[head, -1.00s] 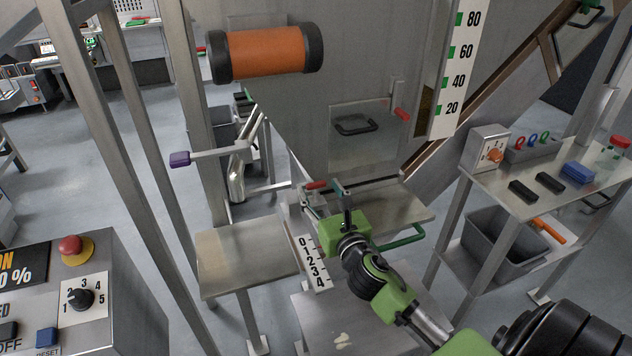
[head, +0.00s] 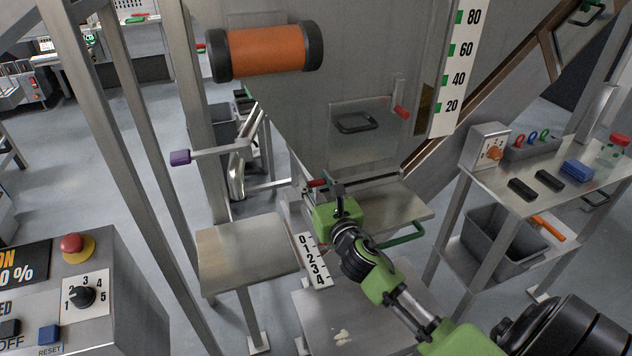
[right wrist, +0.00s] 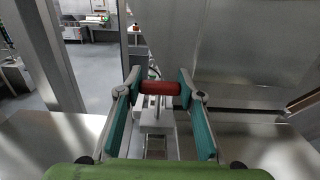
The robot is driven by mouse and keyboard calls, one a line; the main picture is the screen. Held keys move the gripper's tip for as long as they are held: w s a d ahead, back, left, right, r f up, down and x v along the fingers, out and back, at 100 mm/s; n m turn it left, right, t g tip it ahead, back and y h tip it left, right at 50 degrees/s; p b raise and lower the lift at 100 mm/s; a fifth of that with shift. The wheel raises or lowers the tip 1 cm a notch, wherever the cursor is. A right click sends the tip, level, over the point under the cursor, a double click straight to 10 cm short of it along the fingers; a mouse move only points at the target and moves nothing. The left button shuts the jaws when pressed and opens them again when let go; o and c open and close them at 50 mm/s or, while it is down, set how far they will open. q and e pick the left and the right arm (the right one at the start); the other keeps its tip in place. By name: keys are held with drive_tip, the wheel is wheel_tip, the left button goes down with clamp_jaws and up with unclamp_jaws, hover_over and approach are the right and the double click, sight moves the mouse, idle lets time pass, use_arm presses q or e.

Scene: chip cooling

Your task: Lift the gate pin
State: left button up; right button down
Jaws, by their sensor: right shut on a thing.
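A short red handle (head: 317,183), which looks like the gate pin's grip, sits at the low opening of the big steel hopper, above a 0 to 4 scale. In the right wrist view the red handle (right wrist: 163,88) lies crosswise between the teal finger pads, with a grey metal part below it. My right gripper (head: 326,187) is shut on this handle, and it also shows in the right wrist view (right wrist: 160,90). In the head view the fingers and green gripper body partly hide what is below the handle. My left gripper is not in view.
A second red handle (head: 401,112) is on the hopper front by a hatch (head: 355,124). A purple-tipped lever (head: 180,157) sticks out left. Steel shelves (head: 248,250) lie below. A side table (head: 555,165) stands right, a control box (head: 100,300) at lower left.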

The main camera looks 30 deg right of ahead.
drive_tip(key=shift+f, duration=0.15)
drive_tip(key=c, duration=1.4)
unclamp_jaws()
drive_tip(key=shift+o, duration=0.2)
drive_tip(key=v, duration=1.2)
drive_tip(key=shift+f, duration=0.1)
